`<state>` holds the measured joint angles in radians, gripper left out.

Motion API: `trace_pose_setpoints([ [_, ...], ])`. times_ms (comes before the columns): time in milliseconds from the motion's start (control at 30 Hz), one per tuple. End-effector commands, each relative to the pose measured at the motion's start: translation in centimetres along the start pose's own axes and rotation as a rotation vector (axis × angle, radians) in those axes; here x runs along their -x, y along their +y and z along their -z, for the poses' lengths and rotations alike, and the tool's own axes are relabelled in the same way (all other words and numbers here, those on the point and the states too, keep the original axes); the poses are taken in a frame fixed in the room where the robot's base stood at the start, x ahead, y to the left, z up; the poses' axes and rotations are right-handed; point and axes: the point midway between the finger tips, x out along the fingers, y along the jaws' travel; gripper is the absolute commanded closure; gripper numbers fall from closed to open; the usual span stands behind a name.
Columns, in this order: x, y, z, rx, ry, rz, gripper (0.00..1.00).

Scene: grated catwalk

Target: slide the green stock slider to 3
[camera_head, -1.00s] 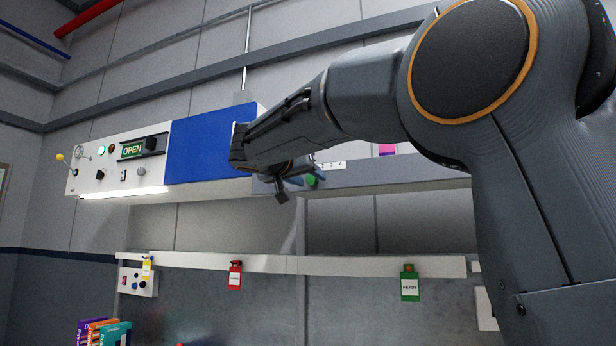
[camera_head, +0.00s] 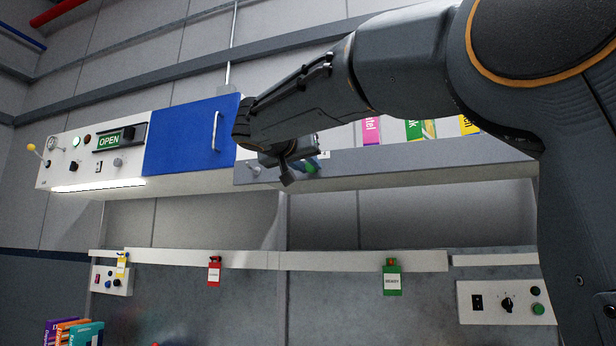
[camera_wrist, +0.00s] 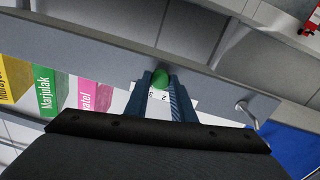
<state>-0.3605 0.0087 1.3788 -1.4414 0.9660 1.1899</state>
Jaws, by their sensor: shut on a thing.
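The green slider knob (camera_head: 309,168) is on the front of the grey shelf (camera_head: 420,165), right of the blue door. It also shows in the wrist view (camera_wrist: 160,77) between my fingertips. My gripper (camera_wrist: 161,84) is shut on the green knob. In the head view my gripper (camera_head: 300,169) is at the shelf front and covers part of the knob. A white scale label (camera_wrist: 158,97) with small dark marks shows between the fingers. Its digits are too small and covered to read surely.
A blue door (camera_head: 190,135) with a handle is left of the slider. A small metal lever (camera_wrist: 246,113) sticks out of the shelf front near my gripper. Several coloured boxes (camera_head: 415,130) stand on the shelf. A rail with red (camera_head: 214,272) and green (camera_head: 392,278) tags runs below.

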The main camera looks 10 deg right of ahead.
Motion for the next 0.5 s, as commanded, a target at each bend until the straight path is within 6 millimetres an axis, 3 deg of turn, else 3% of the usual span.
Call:
trace_pose_setpoints([
  [400, 0.51, -0.06, 0.03, 0.001, 0.003, 0.013, 1.0],
  [433, 0.51, -0.07, 0.03, 0.001, 0.003, 0.013, 0.76],
  [500, 0.51, -0.06, 0.03, 0.001, 0.003, 0.013, 0.64],
])
